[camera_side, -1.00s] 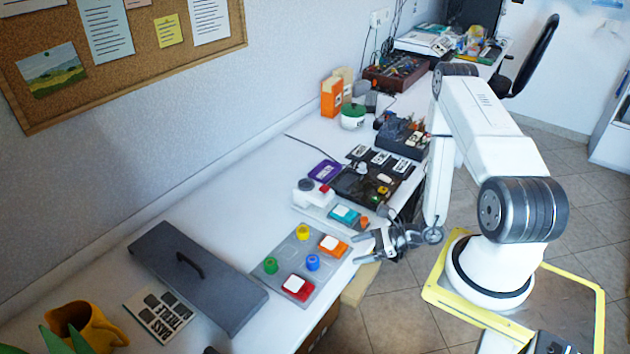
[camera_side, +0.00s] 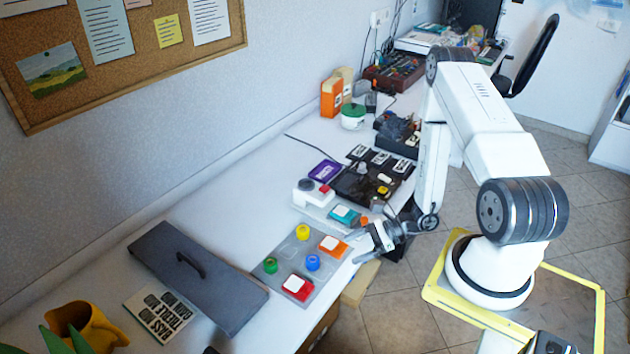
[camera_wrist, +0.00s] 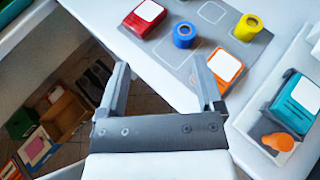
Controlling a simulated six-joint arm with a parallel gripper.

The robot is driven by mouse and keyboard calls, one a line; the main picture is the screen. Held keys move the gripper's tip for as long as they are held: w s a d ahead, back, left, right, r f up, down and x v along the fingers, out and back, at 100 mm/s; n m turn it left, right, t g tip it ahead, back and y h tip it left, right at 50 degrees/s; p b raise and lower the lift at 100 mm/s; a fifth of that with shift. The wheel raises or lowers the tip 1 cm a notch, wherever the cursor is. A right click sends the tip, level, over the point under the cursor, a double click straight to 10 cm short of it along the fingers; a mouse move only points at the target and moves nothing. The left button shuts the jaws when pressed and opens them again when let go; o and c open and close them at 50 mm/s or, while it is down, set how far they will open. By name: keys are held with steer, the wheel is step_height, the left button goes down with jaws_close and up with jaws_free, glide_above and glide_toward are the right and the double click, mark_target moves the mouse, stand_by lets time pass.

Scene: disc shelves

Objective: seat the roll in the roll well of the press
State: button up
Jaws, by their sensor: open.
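Three short ring-shaped rolls stand on a grey board (camera_side: 278,278): a yellow roll (camera_side: 303,231), a blue roll (camera_side: 313,262) and a green roll (camera_side: 270,265). The wrist view shows the blue roll (camera_wrist: 184,35) and the yellow roll (camera_wrist: 247,27). Behind the board, a white unit (camera_side: 308,193), possibly the press, stands on a pale base with a teal block (camera_side: 345,215). No roll well can be made out. My gripper (camera_side: 367,246) is open and empty beside the board's right edge. In the wrist view my gripper's fingers (camera_wrist: 160,85) are apart, with nothing between them.
A red block (camera_side: 297,287) and an orange block (camera_side: 333,247), both white-topped, share the board. An orange knob (camera_wrist: 279,142) is on the pale base. A dark handled panel (camera_side: 195,275) lies left. Dark trays (camera_side: 366,185) stand behind. The table's front edge runs beneath my gripper.

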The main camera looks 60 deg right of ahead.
steer(key=a+r+n+g+h, duration=0.3)
steer(key=a+r+n+h, duration=0.1)
steer(key=r+n, duration=0.6)
steer(key=w+a+r+n+g+h, duration=0.1)
steer(key=a+r+n+g+h, duration=0.2)
steer(key=r+n, duration=0.7)
steer(key=n+h, duration=0.2)
steer(key=n, duration=0.4)
steer(key=shift+w+a+r+g, duration=0.15)
steer(key=shift+w+a+g, duration=0.1)
steer(key=shift+a+g, duration=0.15)
steer(key=shift+o, duration=0.5)
